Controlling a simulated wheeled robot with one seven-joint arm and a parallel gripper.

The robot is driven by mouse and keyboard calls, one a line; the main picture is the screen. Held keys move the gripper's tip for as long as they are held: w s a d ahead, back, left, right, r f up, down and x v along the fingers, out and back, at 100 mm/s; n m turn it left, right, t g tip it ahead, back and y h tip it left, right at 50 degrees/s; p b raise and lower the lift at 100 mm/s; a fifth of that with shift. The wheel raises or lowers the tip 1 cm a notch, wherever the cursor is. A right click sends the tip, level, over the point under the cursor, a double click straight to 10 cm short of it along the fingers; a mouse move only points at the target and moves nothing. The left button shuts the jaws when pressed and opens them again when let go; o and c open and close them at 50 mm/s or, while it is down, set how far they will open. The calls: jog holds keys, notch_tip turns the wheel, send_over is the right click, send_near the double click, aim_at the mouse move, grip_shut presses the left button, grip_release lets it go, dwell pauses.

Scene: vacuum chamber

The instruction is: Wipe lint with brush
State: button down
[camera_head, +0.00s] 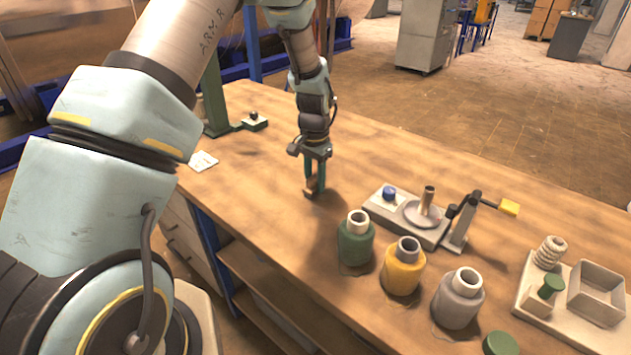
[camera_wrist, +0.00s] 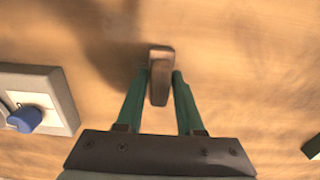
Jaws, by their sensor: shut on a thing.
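My gripper (camera_head: 315,182) points down over the wooden bench top, left of the bottles. Its two green fingers are shut on a small brown block-like thing, which I take for the brush (camera_wrist: 160,73); it also shows in the head view (camera_head: 312,191). In the wrist view, the fingertips (camera_wrist: 162,78) lie on either side of it. The brush is at or just above the wood; I cannot tell whether it touches. Bristles are not clear to see. I cannot make out any lint for certain.
To the right stand a pale plate (camera_head: 432,236) with a blue knob (camera_head: 389,193) and a dish, then green (camera_head: 356,243), yellow (camera_head: 402,273) and grey (camera_head: 457,305) bottles. A pale tray (camera_head: 535,308) is farther right. White slips (camera_head: 204,161) lie left. Wood around my gripper is clear.

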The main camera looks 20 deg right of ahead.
jog(key=shift+w+a+r, duration=0.15)
jog(key=shift+w, duration=0.2)
notch_tip(320, 180, up, 3)
jog(key=shift+s+f+p, duration=0.15)
jog(key=shift+p, duration=0.6)
jog(key=shift+r+p, duration=0.45)
jog(key=shift+r, duration=0.2)
jog(key=shift+r+p, duration=1.2)
jog(key=shift+r, duration=0.75)
